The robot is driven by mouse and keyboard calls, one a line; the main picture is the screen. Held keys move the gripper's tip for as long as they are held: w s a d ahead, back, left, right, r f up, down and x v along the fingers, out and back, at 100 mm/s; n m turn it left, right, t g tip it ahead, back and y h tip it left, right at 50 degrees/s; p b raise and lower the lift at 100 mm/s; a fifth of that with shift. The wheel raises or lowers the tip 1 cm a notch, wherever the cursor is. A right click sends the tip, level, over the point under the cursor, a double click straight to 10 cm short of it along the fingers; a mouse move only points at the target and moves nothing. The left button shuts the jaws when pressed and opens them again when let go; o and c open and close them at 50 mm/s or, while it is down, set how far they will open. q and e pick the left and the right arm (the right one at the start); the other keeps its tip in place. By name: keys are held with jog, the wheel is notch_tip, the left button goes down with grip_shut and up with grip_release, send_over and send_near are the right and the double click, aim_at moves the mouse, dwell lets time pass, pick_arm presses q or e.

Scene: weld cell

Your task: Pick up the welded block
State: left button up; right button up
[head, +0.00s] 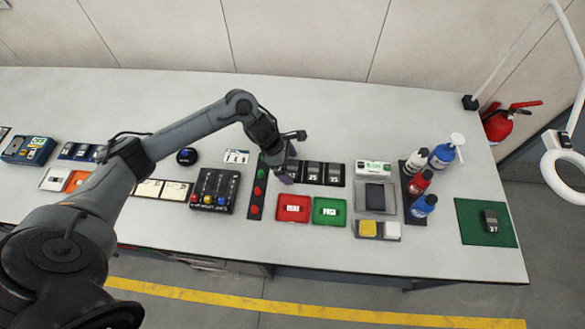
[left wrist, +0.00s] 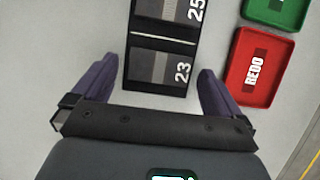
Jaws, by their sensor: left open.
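My left gripper (head: 285,176) is over the left end of a dark tray strip of numbered blocks, pointing down. In the left wrist view its purple fingers (left wrist: 158,88) are open, one on each side of a grey and black block marked 23 (left wrist: 155,67). I cannot tell how far above it they are. A block marked 25 (left wrist: 168,10) lies just beyond it. In the head view two dark numbered blocks (head: 313,170) (head: 334,172) show right of the gripper. Another dark block marked 27 (head: 490,220) stands on a green mat (head: 470,236). My right gripper is out of view.
A red REDO tray (head: 293,219) and a green tray (head: 329,220) lie in front of the blocks. A strip of buttons (head: 256,205) is to the left. Several bottles (head: 421,183) stand to the right. The back of the table is clear.

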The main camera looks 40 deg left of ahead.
pick_arm(q)
jog(key=shift+f, duration=0.15)
jog(key=c, duration=1.3)
jog(key=shift+w, duration=0.1)
